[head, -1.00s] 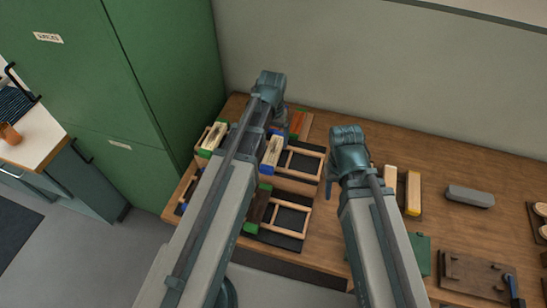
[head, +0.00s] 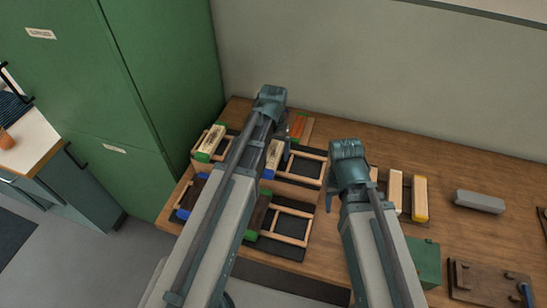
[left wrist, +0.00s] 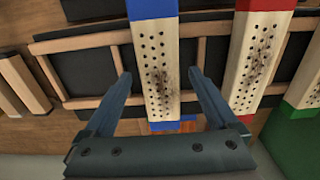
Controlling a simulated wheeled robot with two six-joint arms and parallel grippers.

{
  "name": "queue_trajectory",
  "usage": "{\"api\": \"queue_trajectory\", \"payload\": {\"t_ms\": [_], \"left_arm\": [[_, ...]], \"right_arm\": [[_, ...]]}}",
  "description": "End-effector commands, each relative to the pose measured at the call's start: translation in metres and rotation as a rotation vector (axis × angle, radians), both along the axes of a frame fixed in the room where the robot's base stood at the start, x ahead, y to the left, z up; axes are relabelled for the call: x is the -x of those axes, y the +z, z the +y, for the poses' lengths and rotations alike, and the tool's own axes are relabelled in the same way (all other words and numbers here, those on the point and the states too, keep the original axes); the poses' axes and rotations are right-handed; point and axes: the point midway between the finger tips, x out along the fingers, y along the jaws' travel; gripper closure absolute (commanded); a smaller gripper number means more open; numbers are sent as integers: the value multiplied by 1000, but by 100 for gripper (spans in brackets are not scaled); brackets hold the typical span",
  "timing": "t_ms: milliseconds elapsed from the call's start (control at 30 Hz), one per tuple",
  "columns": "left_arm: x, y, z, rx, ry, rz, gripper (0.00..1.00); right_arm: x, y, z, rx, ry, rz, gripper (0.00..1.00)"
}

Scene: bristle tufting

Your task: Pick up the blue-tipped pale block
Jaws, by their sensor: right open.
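The blue-tipped pale block (left wrist: 160,75) is dotted with dark holes and has a dark speckled patch. In the left wrist view it runs lengthwise between the two fingers of my left gripper (left wrist: 160,76), with blue at both its ends. That gripper is open, with a gap on each side of the block. Whether the fingertips are down at the block's height I cannot tell. In the head view the block (head: 273,155) lies partly behind my left arm. My right gripper (head: 329,190) is open and empty over the table, right of the wooden frames.
A similar pale block with red (left wrist: 262,55) lies just right in the left wrist view, and a green-ended block (left wrist: 303,90) beyond it. Wooden-railed frames (head: 292,220) lie around. A yellow-ended block (head: 420,195) and a grey bar (head: 479,201) lie right. A green cabinet (head: 170,90) stands left.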

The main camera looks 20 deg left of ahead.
Motion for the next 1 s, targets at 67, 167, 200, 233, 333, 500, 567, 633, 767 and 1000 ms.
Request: {"api": "queue_trajectory", "payload": {"t_ms": [67,167,200,233,333,500,567,633,767,1000], "left_arm": [[0,0,0,0,0,0,20],[0,0,0,0,0,0,38],[0,0,0,0,0,0,45],[0,0,0,0,0,0,51],[0,0,0,0,0,0,69],[0,0,0,0,0,0,99],[0,0,0,0,0,0,100],[0,0,0,0,0,0,100],[0,0,0,0,0,0,100],[0,8,0,0,0,0,100]], "right_arm": [[0,0,0,0,0,0,50],[0,0,0,0,0,0,50],[0,0,0,0,0,0,50],[0,0,0,0,0,0,50],[0,0,0,0,0,0,50],[0,0,0,0,0,0,50],[0,0,0,0,0,0,50],[0,0,0,0,0,0,50],[0,0,0,0,0,0,50],[0,8,0,0,0,0,50]]}}
